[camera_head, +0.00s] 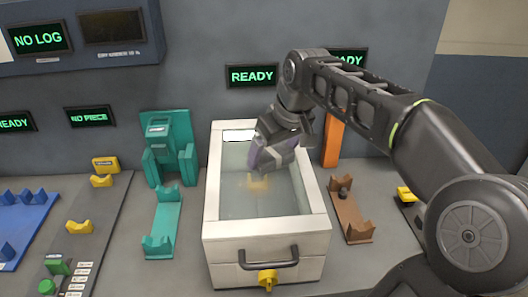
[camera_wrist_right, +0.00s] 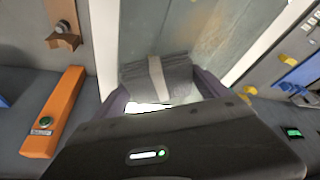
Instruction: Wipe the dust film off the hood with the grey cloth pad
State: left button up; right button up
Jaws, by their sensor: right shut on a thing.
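The hood (camera_head: 315,200) is a white-framed box with a greyish glass top, in the middle of the head view; its glass also fills the top of the wrist view (camera_wrist_right: 225,35). Faint cloudy, tan streaks show on the glass. My right gripper (camera_head: 272,157) is over the far half of the glass. In the wrist view, my right gripper (camera_wrist_right: 163,92) is shut on the grey cloth pad (camera_wrist_right: 140,73), which has a lighter band across it. The pad is at or just above the glass; I cannot tell if it touches. My left gripper is not in view.
A dark handle (camera_head: 268,262) and a yellow knob (camera_head: 267,280) are on the hood's front. Teal stands (camera_head: 162,225) are to its left, a brown cradle (camera_head: 350,215) and an orange post (camera_head: 333,140) to its right. A panel wall with lit displays (camera_head: 252,76) rises behind.

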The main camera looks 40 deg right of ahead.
aim_at(289, 152)
jog(key=shift+s+d, duration=0.1)
jog(key=shift+d, duration=0.1)
jog(key=shift+s+d+f, duration=0.15)
jog(key=shift+s+d, duration=0.85)
jog(key=shift+d, duration=0.2)
jog(key=shift+r+p, duration=2.15)
jog(key=shift+r, duration=0.9)
jog(key=shift+r+p, duration=1.25)
jog(key=shift+r, duration=0.3)
